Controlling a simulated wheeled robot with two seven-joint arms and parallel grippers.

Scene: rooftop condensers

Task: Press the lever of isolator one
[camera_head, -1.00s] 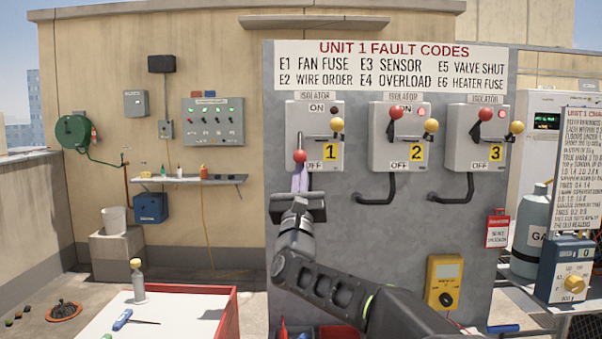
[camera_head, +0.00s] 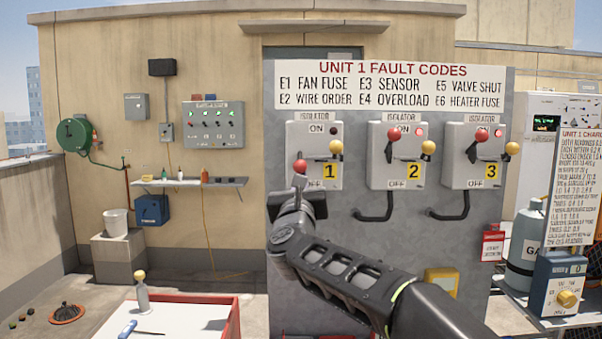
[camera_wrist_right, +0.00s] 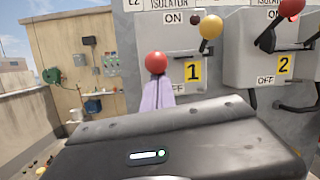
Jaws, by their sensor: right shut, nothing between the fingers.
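Isolator one (camera_head: 327,140) is a grey box at the left of the panel, with a yellow "1" label and a dark lamp. Its lever ends in a red knob (camera_head: 300,166), just above the OFF mark and seeming to stick out towards me. A yellow knob (camera_head: 336,147) sits at its right. My right gripper (camera_head: 299,181) is shut and empty, fingers pointing up directly under the red knob. In the wrist view the pale fingertips (camera_wrist_right: 157,95) meet the underside of the red knob (camera_wrist_right: 156,62) and appear to touch it. My left gripper is out of view.
Isolator two (camera_head: 397,170) and isolator three (camera_head: 473,170) stand to the right, with red knobs up and red lamps lit. A yellow meter (camera_head: 440,281) is lower on the panel. A red-edged worktable (camera_head: 190,312) is at the lower left.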

